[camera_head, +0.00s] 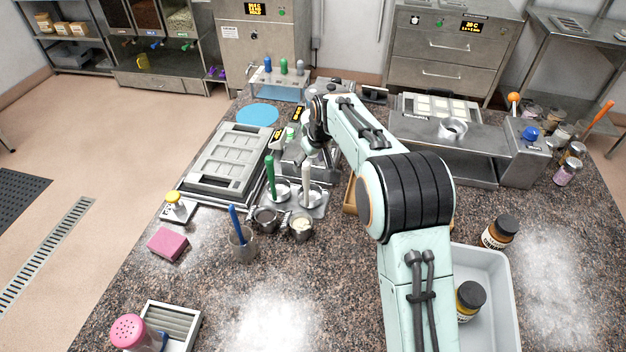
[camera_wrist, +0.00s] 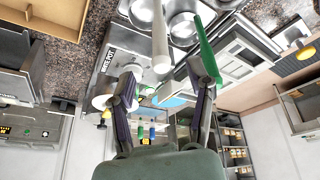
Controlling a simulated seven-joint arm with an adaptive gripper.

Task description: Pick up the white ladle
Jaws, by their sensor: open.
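The white ladle (camera_head: 306,186) stands with its handle up and its bowl in a metal holder (camera_head: 320,211). A green-handled ladle (camera_head: 270,177) stands just left of it. My gripper (camera_head: 310,158) is above and behind the white handle, partly hidden by my arm. In the wrist view the fingers (camera_wrist: 164,78) are spread. The white handle (camera_wrist: 160,38) points between them from above, and its end shows just above the gap; contact cannot be told. The green handle (camera_wrist: 206,52) overlaps the right finger in that view.
A metal cup (camera_head: 266,219) and a small pot (camera_head: 301,226) stand in front of the ladles. A beaker (camera_head: 242,246) with a blue-handled tool is nearer. A grey mould tray (camera_head: 222,158) lies to the left. A metal unit (camera_head: 455,150) stands to the right.

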